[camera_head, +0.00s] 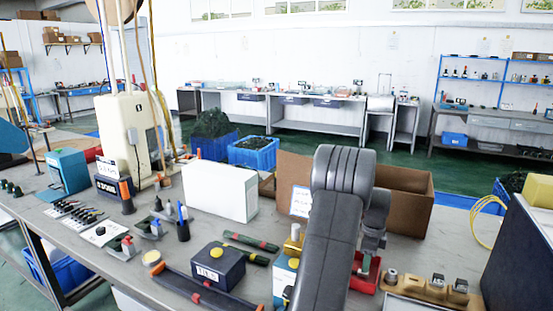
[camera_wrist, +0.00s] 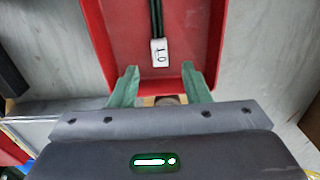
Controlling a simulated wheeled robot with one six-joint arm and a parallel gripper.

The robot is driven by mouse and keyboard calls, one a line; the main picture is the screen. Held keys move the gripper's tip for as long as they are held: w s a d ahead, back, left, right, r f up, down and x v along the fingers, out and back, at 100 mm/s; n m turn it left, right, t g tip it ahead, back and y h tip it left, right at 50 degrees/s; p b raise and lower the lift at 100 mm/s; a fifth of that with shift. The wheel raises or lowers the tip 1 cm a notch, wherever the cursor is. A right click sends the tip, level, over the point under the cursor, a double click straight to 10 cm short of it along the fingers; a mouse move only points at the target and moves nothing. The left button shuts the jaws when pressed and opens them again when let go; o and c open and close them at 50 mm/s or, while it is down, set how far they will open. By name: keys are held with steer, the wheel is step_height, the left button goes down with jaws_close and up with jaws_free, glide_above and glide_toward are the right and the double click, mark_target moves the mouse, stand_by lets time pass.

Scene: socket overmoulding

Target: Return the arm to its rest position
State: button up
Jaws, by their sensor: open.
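My gripper (camera_wrist: 160,88) is in the wrist view, with two green fingers spread apart and nothing between them. It is over the near end of a red tray (camera_wrist: 98,35). A white piece marked 10 (camera_wrist: 159,54), with dark cables running from it, lies in the tray just beyond the fingertips, apart from them. In the head view my grey arm (camera_head: 335,225) reaches forward over the bench and hides most of the red tray (camera_head: 372,275). The fingers are hidden in that view.
The grey bench (camera_head: 130,268) is crowded. A cardboard box (camera_head: 405,198) stands behind my arm, a white box (camera_head: 220,190) to its left. A dark box with a yellow button (camera_head: 213,265) is at front left. Wooden blocks with small parts (camera_head: 430,288) sit at right.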

step_height(320, 180, down, 4)
steer(key=shift+r, duration=0.15)
steer(key=shift+r+p, duration=1.1)
steer(key=shift+r, duration=0.9)
steer(key=shift+f, duration=0.1)
